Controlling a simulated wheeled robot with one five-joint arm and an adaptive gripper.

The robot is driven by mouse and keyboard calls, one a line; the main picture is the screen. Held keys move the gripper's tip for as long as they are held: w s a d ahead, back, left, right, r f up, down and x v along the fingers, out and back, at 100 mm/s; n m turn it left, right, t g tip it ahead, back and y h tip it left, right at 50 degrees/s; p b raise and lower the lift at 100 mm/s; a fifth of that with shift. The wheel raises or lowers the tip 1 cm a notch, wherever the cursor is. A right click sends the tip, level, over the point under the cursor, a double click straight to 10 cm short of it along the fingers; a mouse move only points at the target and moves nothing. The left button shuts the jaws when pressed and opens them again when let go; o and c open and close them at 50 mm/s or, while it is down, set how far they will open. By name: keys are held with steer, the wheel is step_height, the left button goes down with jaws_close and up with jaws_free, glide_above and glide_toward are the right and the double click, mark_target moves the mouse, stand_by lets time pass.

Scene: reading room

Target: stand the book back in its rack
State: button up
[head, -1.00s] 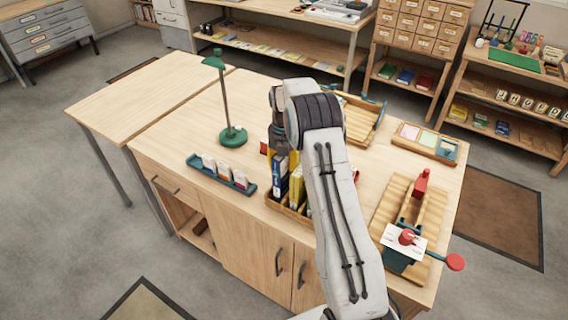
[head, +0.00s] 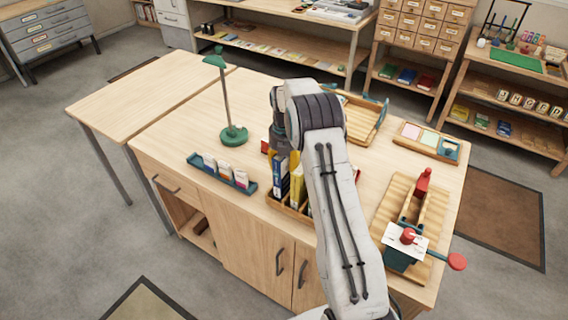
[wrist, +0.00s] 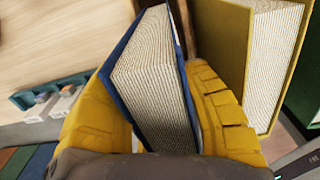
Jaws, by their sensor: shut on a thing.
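A blue book (head: 280,178) with pale pages stands nearly upright at the left end of the wooden rack (head: 287,210) on the table. In the wrist view the blue book (wrist: 155,85) sits between the two yellow fingers of my gripper (wrist: 160,112), which is shut on it. A yellow book (head: 297,187) stands just right of it; in the wrist view the yellow book (wrist: 245,55) is close beside the right finger. My arm hides the right part of the rack. I cannot tell whether the blue book's lower edge touches the rack floor.
A teal card holder (head: 222,176) lies left of the rack, and a green lamp (head: 233,135) stands behind it. A wooden tray (head: 365,118) is at the back. A wooden press with red handles (head: 408,236) is at the right. The table's left part is clear.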

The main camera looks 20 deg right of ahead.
steer(key=shift+f+b, duration=0.4)
steer(key=shift+f, duration=0.45)
steer(key=shift+r, duration=0.1)
stand_by(0.5)
steer(key=o, duration=1.2)
steer(key=shift+o, duration=0.2)
step_height(320, 180, up, 11)
steer(key=shift+f, duration=0.15)
steer(key=shift+r, duration=0.65)
